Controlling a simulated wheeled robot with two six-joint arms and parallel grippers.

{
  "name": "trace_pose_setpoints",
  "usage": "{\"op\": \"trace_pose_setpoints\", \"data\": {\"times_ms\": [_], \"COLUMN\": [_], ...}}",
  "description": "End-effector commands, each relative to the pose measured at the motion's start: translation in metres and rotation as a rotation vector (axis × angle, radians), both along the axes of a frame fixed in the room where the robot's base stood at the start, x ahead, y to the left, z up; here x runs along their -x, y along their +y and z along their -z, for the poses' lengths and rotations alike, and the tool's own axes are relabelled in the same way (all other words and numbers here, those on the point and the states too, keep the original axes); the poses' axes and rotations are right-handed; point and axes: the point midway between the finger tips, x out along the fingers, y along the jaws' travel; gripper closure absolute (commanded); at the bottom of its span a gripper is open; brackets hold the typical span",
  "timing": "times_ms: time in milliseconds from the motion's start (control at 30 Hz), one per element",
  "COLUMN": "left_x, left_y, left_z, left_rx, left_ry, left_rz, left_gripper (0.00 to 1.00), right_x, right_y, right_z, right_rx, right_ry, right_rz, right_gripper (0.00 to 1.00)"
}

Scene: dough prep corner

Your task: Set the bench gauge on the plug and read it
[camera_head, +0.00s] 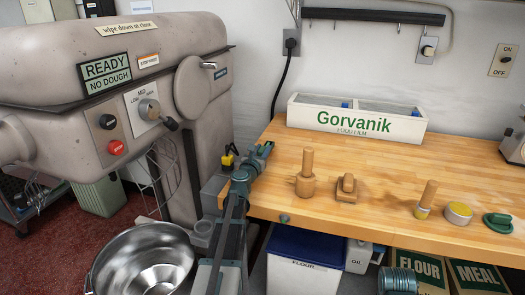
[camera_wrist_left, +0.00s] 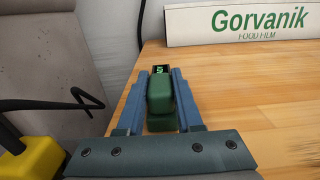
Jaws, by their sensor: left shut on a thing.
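My left gripper (camera_head: 264,151) is over the left end of the wooden bench. In the left wrist view its two blue fingers (camera_wrist_left: 160,78) are closed on a green block-shaped gauge (camera_wrist_left: 158,98). The gauge has a small dark display with lit green marks (camera_wrist_left: 161,71), too small to read surely. A black plug (camera_head: 291,44) with a hanging cord sits in the wall outlet behind the bench; I cannot tell whether it is the plug meant. The gauge is apart from it. My right gripper is not in view.
A Gorvanik box (camera_head: 300,112) stands behind. The mixer (camera_head: 75,135) is left.

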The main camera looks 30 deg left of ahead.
Motion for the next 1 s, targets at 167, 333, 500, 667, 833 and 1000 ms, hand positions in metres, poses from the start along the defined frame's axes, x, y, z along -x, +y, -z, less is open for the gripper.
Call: {"op": "trace_pose_setpoints", "data": {"times_ms": [167,333,500,667,833,1000], "left_x": [0.0000,0.0000,0.0000,0.0000,0.0004,0.0064], "left_y": [0.0000,0.0000,0.0000,0.0000,-0.0001,-0.0017], "left_z": [0.0009,0.0009,0.0009,0.0009,0.0010,0.0009], "left_rx": [0.000,0.000,0.000,0.000,0.000,0.000], "left_ry": [0.000,0.000,0.000,0.000,0.000,0.000], "left_rz": [0.000,0.000,0.000,0.000,0.000,0.000], "left_gripper": [1.00,1.00,0.37,0.30,0.30,0.30], "right_x": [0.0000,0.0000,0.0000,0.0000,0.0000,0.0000], "right_y": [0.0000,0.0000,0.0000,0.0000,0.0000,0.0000], "right_z": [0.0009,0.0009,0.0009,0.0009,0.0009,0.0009], "right_rx": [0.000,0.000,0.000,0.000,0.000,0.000], "right_ry": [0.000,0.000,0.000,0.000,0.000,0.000], "right_rz": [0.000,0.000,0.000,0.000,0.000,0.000], "right_gripper": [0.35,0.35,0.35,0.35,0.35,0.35]}}
